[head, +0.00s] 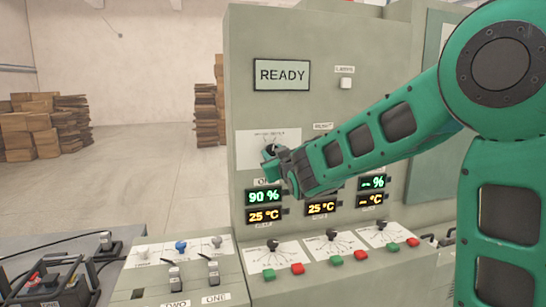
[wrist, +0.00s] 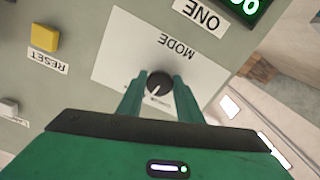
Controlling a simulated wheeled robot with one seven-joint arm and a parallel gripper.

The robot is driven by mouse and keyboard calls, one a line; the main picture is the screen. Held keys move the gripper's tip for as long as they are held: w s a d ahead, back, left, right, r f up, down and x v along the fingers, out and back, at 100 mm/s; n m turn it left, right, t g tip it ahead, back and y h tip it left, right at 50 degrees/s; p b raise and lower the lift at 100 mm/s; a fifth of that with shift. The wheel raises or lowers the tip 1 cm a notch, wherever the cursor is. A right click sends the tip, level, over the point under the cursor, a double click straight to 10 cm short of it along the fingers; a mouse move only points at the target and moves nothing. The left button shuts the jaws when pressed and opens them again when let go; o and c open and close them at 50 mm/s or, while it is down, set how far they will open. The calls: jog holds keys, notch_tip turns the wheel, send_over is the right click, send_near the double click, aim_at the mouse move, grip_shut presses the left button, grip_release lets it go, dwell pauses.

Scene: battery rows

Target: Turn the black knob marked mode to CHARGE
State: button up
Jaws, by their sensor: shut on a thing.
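The black mode knob (wrist: 160,81) sits on a white plate (wrist: 118,62) marked MODE, which appears upside down in the wrist view. My gripper (wrist: 159,88) is shut on the knob, with one green finger on each side. A white pointer line on the knob points down and slightly left in the wrist view. The small position labels are mostly hidden or too small to read. In the head view my gripper (head: 274,160) is at the knob's plate (head: 254,148) on the upright panel and covers much of the knob.
A READY display (head: 282,74) is above the plate, with lit percent and temperature readouts (head: 263,197) below. A yellow RESET button (wrist: 44,37) is beside the plate. The sloping console has more small knobs (head: 273,245) and red and green buttons.

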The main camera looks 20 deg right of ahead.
jog(key=n, duration=0.4)
jog(key=shift+n, duration=1.9)
jog(key=shift+a+f, duration=0.1)
jog(key=o, duration=1)
jog(key=shift+o, duration=0.2)
jog(key=s, duration=1)
jog(key=shift+s, duration=0.35)
